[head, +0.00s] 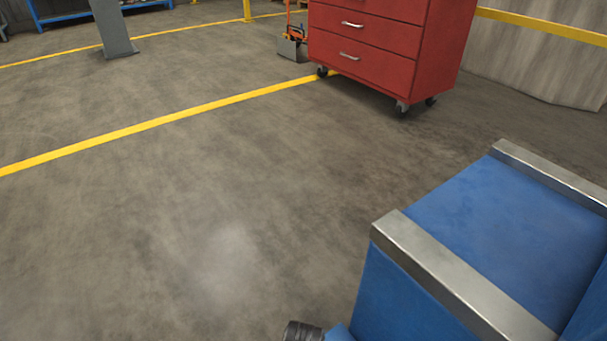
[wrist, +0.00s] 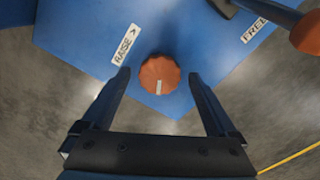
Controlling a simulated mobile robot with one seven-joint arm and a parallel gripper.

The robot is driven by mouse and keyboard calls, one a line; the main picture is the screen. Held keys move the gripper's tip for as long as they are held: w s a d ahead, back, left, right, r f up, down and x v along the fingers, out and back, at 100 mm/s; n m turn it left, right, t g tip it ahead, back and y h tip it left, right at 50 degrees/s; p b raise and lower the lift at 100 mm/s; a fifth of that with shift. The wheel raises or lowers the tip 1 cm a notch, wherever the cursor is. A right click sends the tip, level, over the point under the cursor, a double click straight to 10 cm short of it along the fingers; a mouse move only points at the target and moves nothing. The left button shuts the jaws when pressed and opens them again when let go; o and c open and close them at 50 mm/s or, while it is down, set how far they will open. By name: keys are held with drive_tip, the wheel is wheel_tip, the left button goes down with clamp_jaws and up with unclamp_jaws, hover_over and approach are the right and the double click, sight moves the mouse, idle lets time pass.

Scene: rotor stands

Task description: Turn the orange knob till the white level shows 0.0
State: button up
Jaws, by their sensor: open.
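The orange knob (wrist: 159,76) shows in the wrist view on a blue panel (wrist: 90,40), with a short pale mark on its face. A white label reading "RAISE" with an arrow (wrist: 126,44) is just to its upper left. My gripper (wrist: 158,74) is open, with its two dark fingers to the left and right of the knob. A gap shows between each fingertip and the knob; I cannot tell the height between them. The white level and its reading are not visible in either view.
A second orange knob or handle (wrist: 307,32) is at the right edge of the wrist view, near a label starting "FREE" (wrist: 255,30). The head view shows a blue block with metal strips (head: 480,220), a red drawer cabinet (head: 385,45) and clear concrete floor.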

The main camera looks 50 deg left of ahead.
drive_tip(key=c, duration=1.4)
drive_tip(key=shift+r+m+p, duration=0.15)
drive_tip(key=shift+m+p, duration=0.15)
drive_tip(key=shift+p, duration=0.1)
